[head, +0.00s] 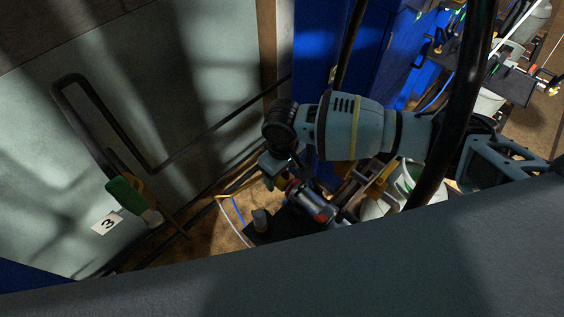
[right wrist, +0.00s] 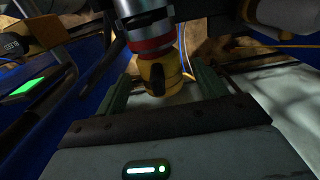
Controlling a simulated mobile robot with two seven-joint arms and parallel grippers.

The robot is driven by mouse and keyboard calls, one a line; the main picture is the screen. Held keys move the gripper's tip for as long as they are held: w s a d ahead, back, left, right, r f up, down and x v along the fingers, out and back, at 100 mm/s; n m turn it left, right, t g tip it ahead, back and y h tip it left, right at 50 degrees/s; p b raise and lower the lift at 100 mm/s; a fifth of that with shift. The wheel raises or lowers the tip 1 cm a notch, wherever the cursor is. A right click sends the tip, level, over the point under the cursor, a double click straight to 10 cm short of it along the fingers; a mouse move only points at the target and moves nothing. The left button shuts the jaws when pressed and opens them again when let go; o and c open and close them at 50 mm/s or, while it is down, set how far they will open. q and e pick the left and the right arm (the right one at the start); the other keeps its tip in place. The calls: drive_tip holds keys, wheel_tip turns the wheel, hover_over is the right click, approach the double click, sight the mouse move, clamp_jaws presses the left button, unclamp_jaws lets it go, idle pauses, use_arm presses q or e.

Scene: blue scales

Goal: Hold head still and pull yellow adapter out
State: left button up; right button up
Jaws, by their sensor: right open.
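The yellow adapter (right wrist: 160,74) shows in the right wrist view, a short round piece with a dark slot-like mark on its side. It sits on the end of a silver and black cylindrical head (right wrist: 145,20) with a red ring. The head also shows in the head view (head: 316,207), below my right wrist. My right gripper (right wrist: 164,88) is open, with one green finger on each side of the adapter. I cannot tell whether the fingers touch it. In the head view the right gripper (head: 273,172) is partly hidden by its own wrist. I cannot make out my left gripper.
A pale panel with a black handle (head: 105,120) and a green-and-yellow tool (head: 127,196) fills the left of the head view. A dark plate (head: 270,228) lies below the head. A blue cabinet (head: 385,45) and cluttered benches stand at the upper right.

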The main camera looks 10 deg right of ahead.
drive_tip(key=shift+f, duration=0.85)
